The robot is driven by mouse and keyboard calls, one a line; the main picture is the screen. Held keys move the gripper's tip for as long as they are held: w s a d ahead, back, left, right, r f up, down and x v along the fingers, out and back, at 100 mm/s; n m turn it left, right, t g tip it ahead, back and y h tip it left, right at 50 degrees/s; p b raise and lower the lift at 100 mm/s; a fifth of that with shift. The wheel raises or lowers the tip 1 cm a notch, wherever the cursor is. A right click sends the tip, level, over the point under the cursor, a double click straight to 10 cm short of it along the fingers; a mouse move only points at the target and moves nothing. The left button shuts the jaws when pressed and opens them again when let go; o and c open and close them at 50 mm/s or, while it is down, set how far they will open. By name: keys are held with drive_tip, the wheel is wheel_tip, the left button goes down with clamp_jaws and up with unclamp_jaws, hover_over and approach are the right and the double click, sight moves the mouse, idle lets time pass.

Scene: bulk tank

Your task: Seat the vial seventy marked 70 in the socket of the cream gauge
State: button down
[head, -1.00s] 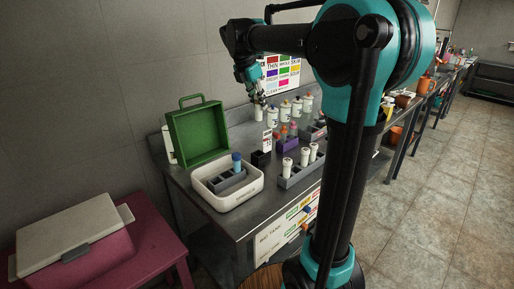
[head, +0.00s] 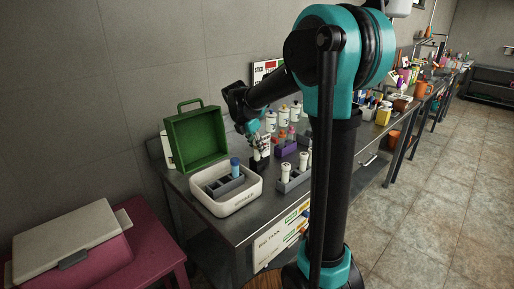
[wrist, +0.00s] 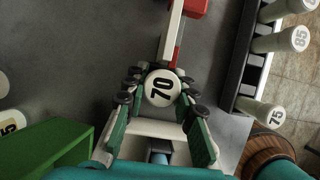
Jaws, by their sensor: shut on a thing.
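The vial seventy (wrist: 160,87) is in my gripper (wrist: 163,98); its round white top with a black 70 faces the wrist camera, between the green-sided fingers. In the head view my gripper (head: 257,148) is low over the bench, behind and right of the cream tub (head: 222,208). The vial's lower end is hidden in the wrist view, and I cannot tell what it touches. I cannot make out the cream gauge or its socket for certain. A white upright piece with red (wrist: 175,32) lies just beyond the vial in the wrist view.
The tub holds a grey rack with a blue-capped vial (head: 235,167). An open green case (head: 196,138) stands behind it. A grey rack (head: 293,182) with white vials stands to the right; vials 75 (wrist: 276,115) and 85 (wrist: 299,38) show there. Several jars line the back.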

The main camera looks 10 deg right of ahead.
drive_tip(key=shift+f, duration=0.15)
drive_tip(key=c, duration=1.3)
unclamp_jaws()
drive_tip(key=shift+o, duration=0.2)
drive_tip(key=v, duration=1.2)
drive_tip(key=shift+s, duration=0.15)
